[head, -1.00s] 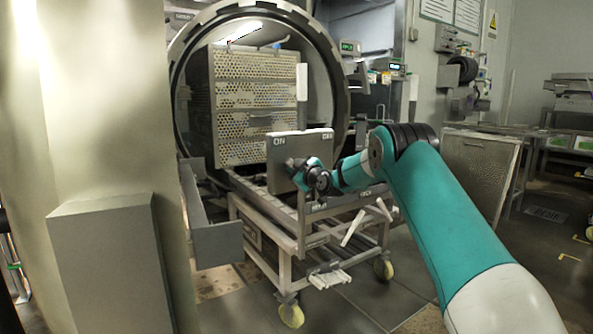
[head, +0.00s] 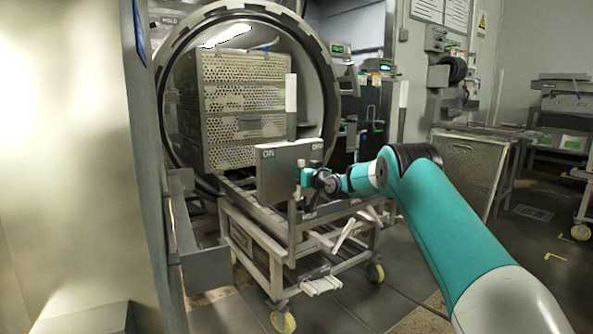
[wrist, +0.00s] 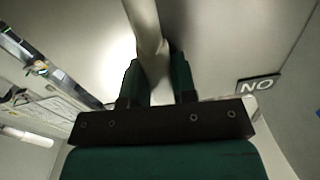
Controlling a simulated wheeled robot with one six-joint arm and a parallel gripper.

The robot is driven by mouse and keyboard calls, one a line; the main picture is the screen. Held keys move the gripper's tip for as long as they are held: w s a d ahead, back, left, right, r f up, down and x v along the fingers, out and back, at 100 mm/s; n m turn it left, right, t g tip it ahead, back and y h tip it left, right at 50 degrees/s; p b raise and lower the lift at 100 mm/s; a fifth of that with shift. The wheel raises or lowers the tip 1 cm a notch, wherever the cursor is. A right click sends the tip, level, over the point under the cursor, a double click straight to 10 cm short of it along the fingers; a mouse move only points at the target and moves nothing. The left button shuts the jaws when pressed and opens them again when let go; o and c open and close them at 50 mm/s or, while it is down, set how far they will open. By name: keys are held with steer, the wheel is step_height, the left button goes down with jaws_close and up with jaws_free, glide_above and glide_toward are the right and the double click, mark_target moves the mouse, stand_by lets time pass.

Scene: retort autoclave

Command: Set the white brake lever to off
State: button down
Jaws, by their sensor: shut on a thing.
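The white brake lever (wrist: 148,30) shows in the wrist view as a pale bar running up between two dark green fingers. My gripper (wrist: 156,62) is shut on it. In the head view my gripper (head: 303,178) is at the face of a grey plate (head: 272,178), right of its middle and below the OFF mark (head: 317,146). The ON mark (head: 268,153) is at the plate's upper left; it appears upside down at the right in the wrist view (wrist: 258,84).
The plate is on a wheeled trolley (head: 262,268) before the open round autoclave (head: 330,85). Perforated crates (head: 240,95) are stacked inside. A white-topped post (head: 291,93) rises behind the plate. A wall (head: 60,150) is close at left; open floor (head: 520,260) is at right.

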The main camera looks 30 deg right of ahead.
steer(key=shift+w+d+f+m+p, duration=0.1)
steer(key=shift+d+f+m+p, duration=0.25)
steer(key=shift+d+m, duration=0.6)
steer(key=shift+w+d+f+m+p, duration=0.1)
steer(key=shift+d+f+m+p, duration=0.35)
steer(key=shift+m, duration=0.85)
steer(key=shift+w+d+f+m+p, duration=0.15)
steer(key=shift+d+f+m, duration=0.1)
steer(key=shift+d+m, duration=0.75)
steer(key=shift+s+a+m, duration=0.1)
steer(key=shift+a+m, duration=0.1)
steer(key=shift+m, duration=0.05)
steer(key=c, duration=0.9)
jaws_free()
steer(key=s, duration=0.5)
steer(key=s+d, duration=0.1)
steer(key=s, duration=0.5)
steer(key=s+d+p, duration=0.1)
steer(key=s, duration=0.5)
steer(key=shift+s, duration=0.15)
